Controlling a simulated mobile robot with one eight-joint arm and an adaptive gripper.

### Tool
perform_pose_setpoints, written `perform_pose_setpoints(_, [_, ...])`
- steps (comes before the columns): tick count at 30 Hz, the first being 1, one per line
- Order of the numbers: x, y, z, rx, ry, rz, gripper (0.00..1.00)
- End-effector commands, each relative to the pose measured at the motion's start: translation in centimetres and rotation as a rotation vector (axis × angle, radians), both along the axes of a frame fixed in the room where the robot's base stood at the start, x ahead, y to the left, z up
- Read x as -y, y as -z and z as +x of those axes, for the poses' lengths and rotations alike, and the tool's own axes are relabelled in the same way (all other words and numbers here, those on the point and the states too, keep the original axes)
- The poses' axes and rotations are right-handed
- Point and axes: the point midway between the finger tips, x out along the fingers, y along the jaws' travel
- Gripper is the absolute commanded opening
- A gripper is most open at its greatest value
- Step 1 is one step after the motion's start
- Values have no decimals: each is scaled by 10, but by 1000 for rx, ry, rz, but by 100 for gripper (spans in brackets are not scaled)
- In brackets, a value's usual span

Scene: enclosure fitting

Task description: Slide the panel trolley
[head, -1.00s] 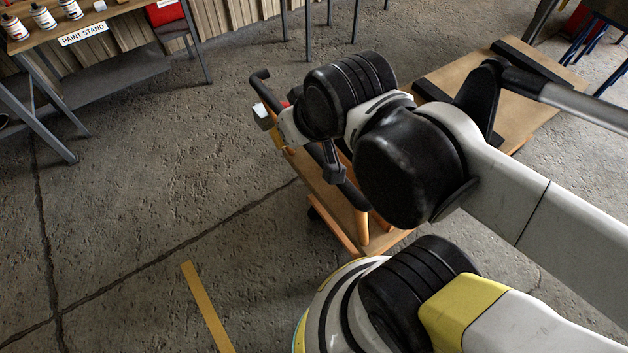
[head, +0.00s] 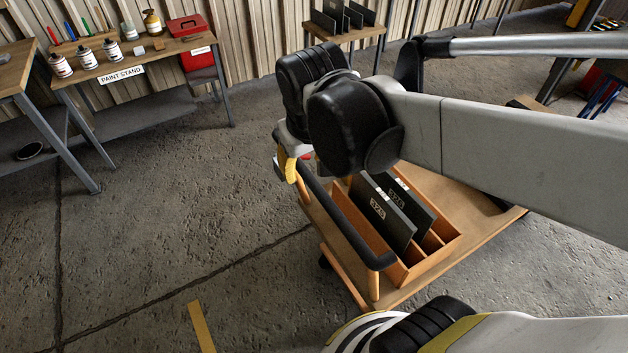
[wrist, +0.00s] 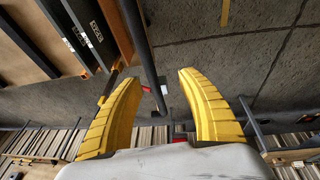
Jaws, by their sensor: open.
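The panel trolley (head: 445,272) stands on the floor in the head view, with a wooden deck, a slotted orange rack and dark panels (head: 385,212) upright in it. Its black handle bar (head: 345,225) runs along the near left side on orange posts. My gripper (head: 290,172) is at the far left end of this bar, partly hidden by my arm. In the wrist view, my gripper (wrist: 160,82) has its yellow fingers wide apart. The handle bar (wrist: 140,50) appears between the fingertips, not clamped. Whether it lies within their reach in depth I cannot tell.
A paint stand (head: 185,46) with cans and a red toolbox is at the back left. A small table (head: 345,36) with dark panels stands at the back wall. Open concrete floor (head: 170,220) lies left of the trolley, with a yellow floor strip (head: 201,325).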

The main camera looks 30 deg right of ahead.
Motion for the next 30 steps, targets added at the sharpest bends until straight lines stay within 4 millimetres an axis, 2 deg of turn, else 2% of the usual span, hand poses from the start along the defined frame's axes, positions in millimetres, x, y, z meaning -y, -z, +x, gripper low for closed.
perform_pose_setpoints(1, [3, -5, 13, -52, 2, -17, 46])
perform_pose_setpoints(6, [13, 3, 38, -205, 16, -70, 46])
perform_pose_setpoints(10, [18, 10, 47, -273, 24, -94, 46])
perform_pose_setpoints(16, [21, 24, 51, -303, 28, -103, 46])
perform_pose_setpoints(30, [37, 107, 51, -300, 29, -102, 46])
